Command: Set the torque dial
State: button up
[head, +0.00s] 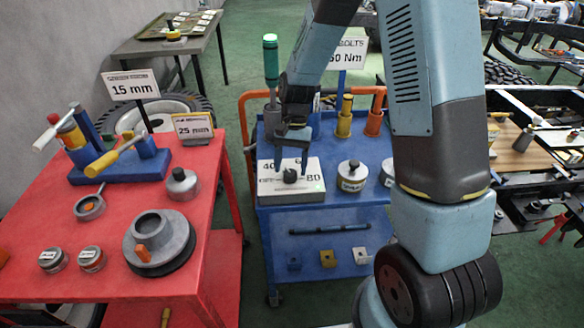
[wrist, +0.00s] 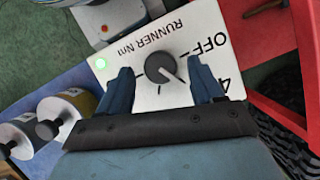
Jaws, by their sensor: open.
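The torque dial (head: 290,175) is a small dark round knob on a white-topped box (head: 309,190) on the blue cart. In the wrist view the dial (wrist: 161,68) has a light pointer mark toward the lower right, between the printed "OFF" and a cut-off "4". The white face (wrist: 140,46) also reads "RUNNER Nm". My gripper (wrist: 160,74) is open, with one blue finger on each side of the dial and visible gaps to it. In the head view my gripper (head: 291,160) is over the box; whether the fingertips reach knob height is unclear.
A sign (head: 347,56) behind the cart reads "BOLTS" and "Nm"; my arm partly hides its number. A red table (head: 120,203) with parts is at left.

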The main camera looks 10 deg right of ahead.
jog(key=shift+s+a+f, duration=0.1)
jog(key=shift+s+f, duration=0.1)
jog(key=shift+f, duration=0.4)
jog(key=shift+c, duration=0.3)
jog(key=c, duration=0.9)
jog(key=shift+d, duration=0.2)
jog(key=shift+c, duration=0.3)
jog(key=shift+a, duration=0.1)
